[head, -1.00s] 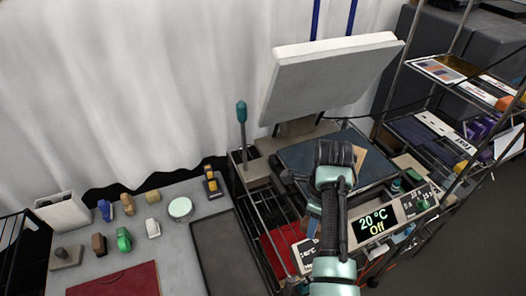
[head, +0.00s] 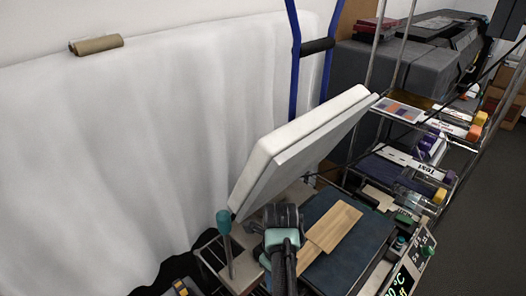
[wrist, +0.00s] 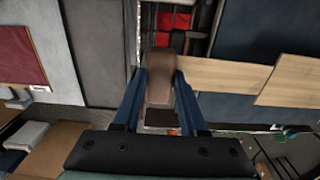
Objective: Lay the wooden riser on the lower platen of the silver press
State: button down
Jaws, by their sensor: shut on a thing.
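The silver press (head: 300,150) stands with its pale upper plate tilted open. Its dark blue lower platen (head: 365,240) shows in the head view and at the right of the wrist view (wrist: 225,108). A pale wooden plank (head: 335,226) lies across the platen in view. A second pale wooden piece (head: 307,256) meets it on the gripper side; it also shows in the wrist view (wrist: 225,75). My gripper (wrist: 160,85) is shut on a brown rounded part (wrist: 160,78), apparently of the wooden riser; where it joins the pale wood is unclear. My gripper is left of the platen.
A teal-knobbed lever (head: 224,225) stands at the press's left. A control panel (head: 402,280) is at its front right. A wire shelf rack (head: 400,110) with boxes stands close on the right. A white curtain (head: 150,150) hangs behind.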

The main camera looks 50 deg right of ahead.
jog(key=shift+s+r, duration=0.1)
jog(key=shift+s, duration=0.15)
jog(key=shift+w, duration=0.15)
jog(key=shift+f+b, duration=0.8)
jog(key=shift+f, duration=0.75)
jog(key=shift+f+b, duration=0.4)
jog(key=shift+f, duration=0.2)
jog(key=shift+c, duration=1.8)
grip_release()
notch_tip(320, 180, up, 12)
jog(key=shift+r, duration=0.1)
jog(key=shift+r+p, duration=0.45)
jog(key=shift+p, duration=0.25)
